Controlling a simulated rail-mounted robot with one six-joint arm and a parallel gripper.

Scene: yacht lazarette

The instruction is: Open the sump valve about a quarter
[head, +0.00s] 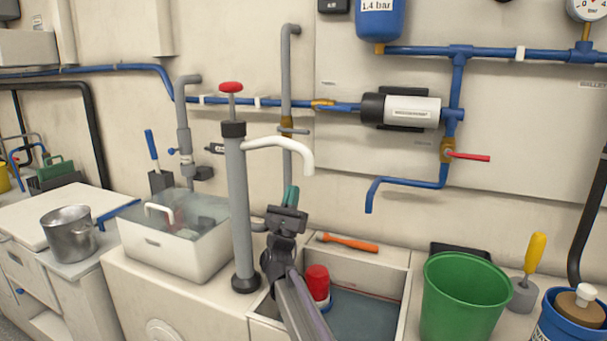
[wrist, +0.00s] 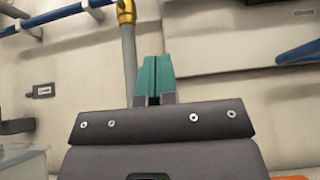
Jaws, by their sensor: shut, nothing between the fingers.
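A brass valve (head: 287,124) sits on the vertical grey pipe above the sump. Its short grey lever (head: 298,131) points right, across the pipe. A brass fitting on a grey pipe also shows in the wrist view (wrist: 126,12). A second brass valve (head: 447,150) is on the blue pipe at right, its red lever (head: 470,157) pointing right, across the vertical pipe. I cannot read which one is labelled sump. My gripper (head: 290,194) has teal fingers, shut and empty, pointing up below the grey-lever valve; its fingertips (wrist: 153,78) touch nothing visible.
A grey hand pump (head: 240,200) with a white spout (head: 285,145) stands just left of my gripper. The open sump (head: 370,310) holds water and a red-topped pump (head: 317,282). A green bucket (head: 460,295) stands right, a white water basin (head: 170,245) left. An orange-handled tool (head: 347,242) lies behind.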

